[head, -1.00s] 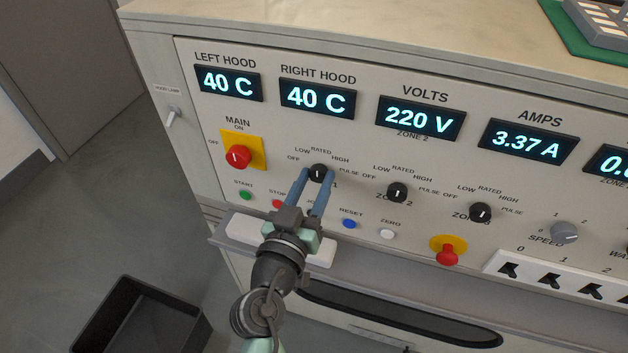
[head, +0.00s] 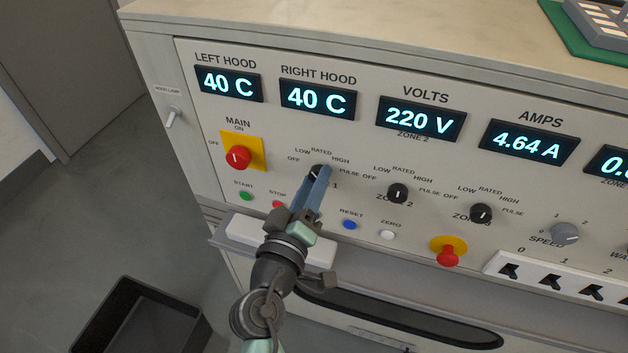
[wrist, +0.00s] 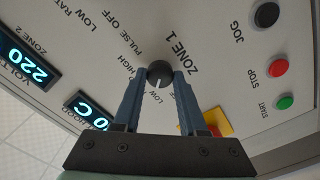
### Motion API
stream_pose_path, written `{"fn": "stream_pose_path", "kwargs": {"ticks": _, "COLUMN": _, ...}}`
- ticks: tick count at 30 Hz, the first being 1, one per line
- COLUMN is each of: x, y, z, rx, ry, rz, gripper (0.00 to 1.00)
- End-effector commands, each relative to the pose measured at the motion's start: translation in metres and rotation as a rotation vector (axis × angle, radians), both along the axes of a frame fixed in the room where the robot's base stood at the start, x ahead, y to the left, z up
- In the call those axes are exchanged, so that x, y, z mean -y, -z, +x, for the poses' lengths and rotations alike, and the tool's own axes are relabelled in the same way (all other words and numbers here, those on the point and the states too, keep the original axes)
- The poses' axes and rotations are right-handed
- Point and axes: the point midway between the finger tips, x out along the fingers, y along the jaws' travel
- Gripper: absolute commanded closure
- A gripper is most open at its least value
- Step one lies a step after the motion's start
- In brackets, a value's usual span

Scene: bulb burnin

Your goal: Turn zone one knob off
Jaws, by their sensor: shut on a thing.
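The zone one knob (wrist: 159,72) is a round black knob with a white pointer line. In the wrist view it sits between the two blue fingertips of my gripper (wrist: 160,77), which is shut on it. The pointer line runs down and slightly left in that view, toward the LOW mark. In the head view my gripper (head: 318,174) reaches up to the panel, its fingers nearly in line with each other. They cover most of the zone one knob (head: 315,169) and part of its label.
The zone two knob (head: 397,193) and zone three knob (head: 480,213) are to the right. The red main switch (head: 238,157) is to the left. Start (head: 245,196), stop (head: 278,204), reset (head: 349,224) and zero (head: 387,234) buttons lie below. The amps display (head: 528,143) reads 4.64 A.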

Motion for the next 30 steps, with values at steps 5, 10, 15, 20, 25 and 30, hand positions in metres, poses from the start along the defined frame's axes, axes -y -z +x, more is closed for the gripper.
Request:
{"fn": "stream_pose_path", "kwargs": {"ticks": 5, "x": -0.0004, "y": 0.0, "z": -0.0002, "rx": -0.054, "ry": -0.001, "rz": -0.158, "gripper": 1.0}}
{"fn": "stream_pose_path", "kwargs": {"ticks": 10, "x": -0.0007, "y": -0.0004, "z": -0.0002, "rx": -0.103, "ry": -0.001, "rz": -0.311, "gripper": 1.0}}
{"fn": "stream_pose_path", "kwargs": {"ticks": 15, "x": -0.0008, "y": 0.0002, "z": -0.0003, "rx": -0.148, "ry": -0.002, "rz": -0.447, "gripper": 1.0}}
{"fn": "stream_pose_path", "kwargs": {"ticks": 20, "x": -0.0008, "y": 0.0005, "z": -0.0003, "rx": -0.182, "ry": -0.002, "rz": -0.552, "gripper": 1.0}}
{"fn": "stream_pose_path", "kwargs": {"ticks": 25, "x": -0.0007, "y": 0.001, "z": -0.0003, "rx": -0.207, "ry": -0.001, "rz": -0.633, "gripper": 1.0}}
{"fn": "stream_pose_path", "kwargs": {"ticks": 30, "x": -0.0007, "y": 0.0017, "z": -0.0003, "rx": -0.223, "ry": -0.002, "rz": -0.68, "gripper": 1.0}}
